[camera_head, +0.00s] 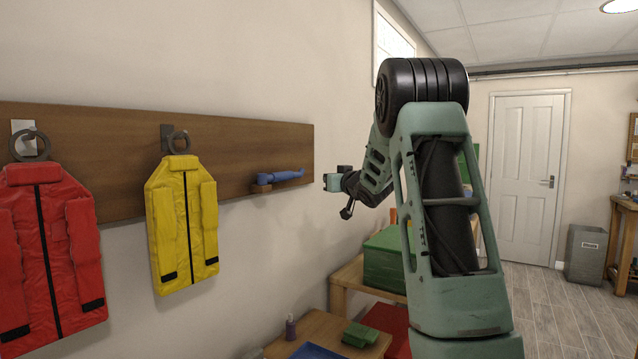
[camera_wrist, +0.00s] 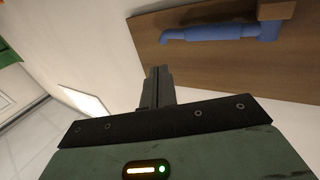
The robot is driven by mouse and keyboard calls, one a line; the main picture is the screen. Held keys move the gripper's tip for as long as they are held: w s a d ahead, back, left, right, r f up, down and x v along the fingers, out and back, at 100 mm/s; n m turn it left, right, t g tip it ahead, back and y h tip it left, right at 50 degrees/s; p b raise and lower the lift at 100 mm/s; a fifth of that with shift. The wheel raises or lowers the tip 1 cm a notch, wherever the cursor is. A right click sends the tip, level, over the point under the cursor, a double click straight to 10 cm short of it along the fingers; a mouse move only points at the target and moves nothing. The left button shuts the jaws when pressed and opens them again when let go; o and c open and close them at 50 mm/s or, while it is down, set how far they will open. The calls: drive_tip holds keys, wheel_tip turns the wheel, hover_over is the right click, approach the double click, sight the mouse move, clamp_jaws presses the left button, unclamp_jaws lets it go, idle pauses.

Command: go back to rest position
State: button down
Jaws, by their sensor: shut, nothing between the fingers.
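My gripper (camera_head: 332,181) is at the end of my raised, folded arm in the head view, just right of the wooden wall board. In the wrist view its fingers (camera_wrist: 158,88) are together with nothing between them. A blue tool-like object (camera_head: 281,175) rests on a small wooden holder (camera_head: 262,188) at the board's right end. The blue object also shows in the wrist view (camera_wrist: 215,32), apart from the fingers.
A red jacket (camera_head: 48,250) and a yellow jacket (camera_head: 183,225) hang from the wooden board (camera_head: 100,130). Below are a low wooden table (camera_head: 318,328), a green box (camera_head: 385,262) and a red box (camera_head: 398,335). Open floor (camera_head: 545,300) lies at the right, before a white door (camera_head: 524,170).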

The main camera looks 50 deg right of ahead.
drive_tip(key=shift+s, duration=0.85)
